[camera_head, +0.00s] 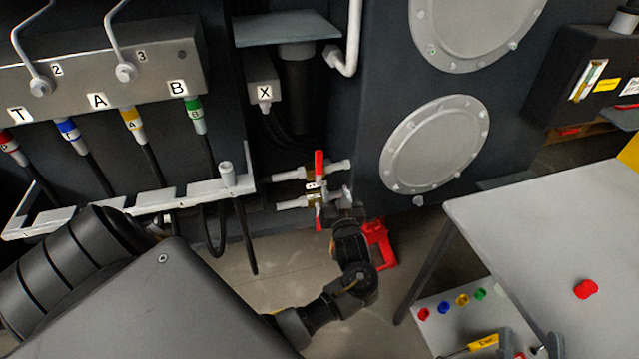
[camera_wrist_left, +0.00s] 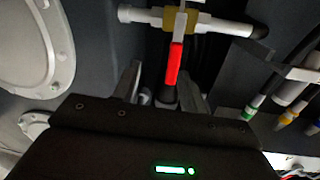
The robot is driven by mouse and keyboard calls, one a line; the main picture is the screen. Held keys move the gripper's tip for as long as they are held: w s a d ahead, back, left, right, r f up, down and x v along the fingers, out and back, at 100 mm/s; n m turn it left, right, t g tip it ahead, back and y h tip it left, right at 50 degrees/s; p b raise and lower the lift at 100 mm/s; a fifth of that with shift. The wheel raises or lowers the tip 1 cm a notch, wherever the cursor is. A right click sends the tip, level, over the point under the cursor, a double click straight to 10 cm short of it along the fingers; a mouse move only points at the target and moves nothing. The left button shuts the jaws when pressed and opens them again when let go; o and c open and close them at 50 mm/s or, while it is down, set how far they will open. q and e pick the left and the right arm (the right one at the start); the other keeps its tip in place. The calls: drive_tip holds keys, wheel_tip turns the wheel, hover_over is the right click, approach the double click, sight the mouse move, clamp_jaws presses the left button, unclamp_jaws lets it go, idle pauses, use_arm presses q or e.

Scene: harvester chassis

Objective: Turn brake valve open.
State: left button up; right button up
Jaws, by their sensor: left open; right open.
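Two brake valves with red lever handles sit on pale horizontal pipes beside the dark chassis in the head view. The upper red handle (camera_head: 319,164) and lower red handle (camera_head: 318,217) both look roughly upright. My left gripper (camera_head: 337,199) is at the lower valve's right side. In the left wrist view its two grey fingers (camera_wrist_left: 162,88) are apart. A red handle (camera_wrist_left: 174,64) on a brass valve body (camera_wrist_left: 181,19) shows between and beyond the fingertips; contact cannot be told. My right gripper (camera_head: 530,346) appears only partly, open, at the bottom right edge.
A grey table (camera_head: 530,215) with a red cap (camera_head: 586,289) stands at right. Below it lie several coloured caps and a yellow-handled tool (camera_head: 484,343). A red object (camera_head: 381,246) is on the floor behind my left wrist. Hoses and a white bracket (camera_head: 150,196) are at left.

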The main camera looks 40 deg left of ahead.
use_arm(q)
drive_tip(key=s+d+f+m+h+p, duration=0.1)
drive_tip(key=d+f+m+h+p, duration=0.15)
drive_tip(key=f, duration=0.55)
drive_tip(key=s+d+f+m+h+p, duration=0.1)
drive_tip(key=s+f+m+h, duration=0.2)
drive_tip(key=f, duration=0.5)
drive_tip(key=s+d+f+m+g+h+p, duration=0.2)
drive_tip(key=s+f+m+h, duration=0.1)
drive_tip(key=s+f, duration=0.6)
drive_tip(key=shift+s+f+m+g+h+p, duration=0.35)
drive_tip(key=shift+f+m, duration=0.1)
drive_tip(key=shift+f, duration=1.5)
